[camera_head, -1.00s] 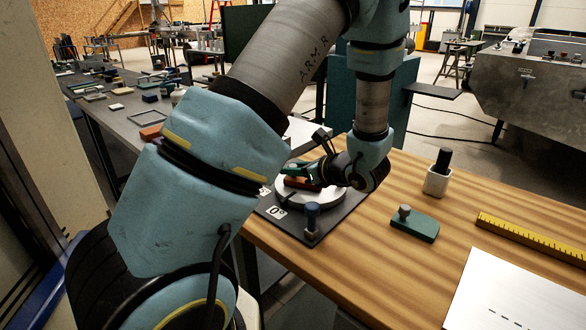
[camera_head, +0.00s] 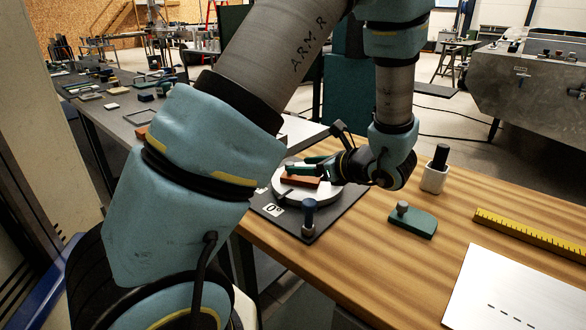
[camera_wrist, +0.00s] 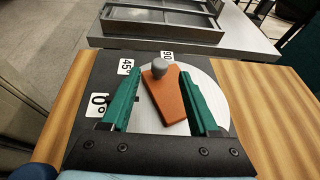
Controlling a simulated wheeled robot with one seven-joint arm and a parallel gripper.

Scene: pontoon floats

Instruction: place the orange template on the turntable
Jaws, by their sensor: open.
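The orange template (camera_wrist: 168,98) lies on the round pale turntable (camera_wrist: 213,88) in the wrist view. It is a flat wedge-like piece with a grey knob at its far end. In the head view the orange template (camera_head: 299,182) shows on the turntable (camera_head: 292,196), partly behind my gripper. My gripper (camera_wrist: 165,92) has two green fingers, open, one on each side of the template with gaps between. In the head view my gripper (camera_head: 310,168) is just over the turntable. Whether the fingers touch the disc I cannot tell.
The turntable's dark base plate (camera_wrist: 92,125) carries 0°, 45° and 90° labels. A blue-topped post (camera_head: 309,216) stands at its front corner. On the wooden table are a green block with a knob (camera_head: 413,222), a white holder (camera_head: 434,178), a yellow ruler (camera_head: 530,238) and a white sheet (camera_head: 520,300).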

